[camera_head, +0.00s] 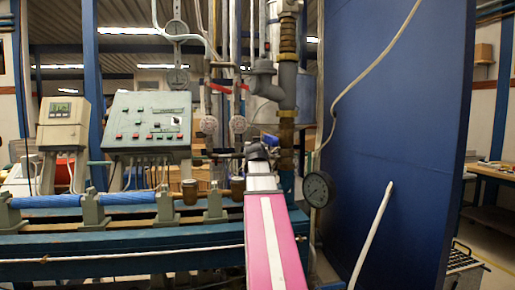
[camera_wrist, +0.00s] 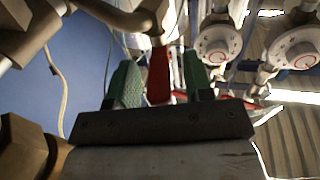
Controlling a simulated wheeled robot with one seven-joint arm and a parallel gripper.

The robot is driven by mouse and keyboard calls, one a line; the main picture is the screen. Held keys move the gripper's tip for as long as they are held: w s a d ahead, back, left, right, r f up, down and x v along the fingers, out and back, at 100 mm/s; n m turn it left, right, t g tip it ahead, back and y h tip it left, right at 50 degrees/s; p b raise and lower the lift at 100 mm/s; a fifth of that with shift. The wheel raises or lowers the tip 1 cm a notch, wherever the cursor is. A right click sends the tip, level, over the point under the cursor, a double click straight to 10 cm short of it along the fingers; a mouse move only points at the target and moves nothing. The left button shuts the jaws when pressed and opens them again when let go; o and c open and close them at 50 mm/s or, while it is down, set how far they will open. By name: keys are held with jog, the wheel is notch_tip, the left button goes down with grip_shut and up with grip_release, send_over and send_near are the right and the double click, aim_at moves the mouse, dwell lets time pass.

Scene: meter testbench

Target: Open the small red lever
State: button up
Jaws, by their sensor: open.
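A red lever (camera_wrist: 158,76) shows in the wrist view, hanging below a metal fitting and lying between the two green fingers of my gripper (camera_wrist: 160,75). The fingers are apart, with a gap on either side of the lever; I cannot tell whether either touches it. In the head view, red levers (camera_head: 221,88) sit on the thin pipes above two round meters. My gripper (camera_head: 258,150) shows small there at the far end of my pink and white arm, close to the pipework. Its fingers are hard to make out in that view.
Round meters (camera_wrist: 216,42) stand close on the right in the wrist view. A control box (camera_head: 148,125) stands left.

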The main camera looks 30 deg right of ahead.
jog(key=v, duration=1)
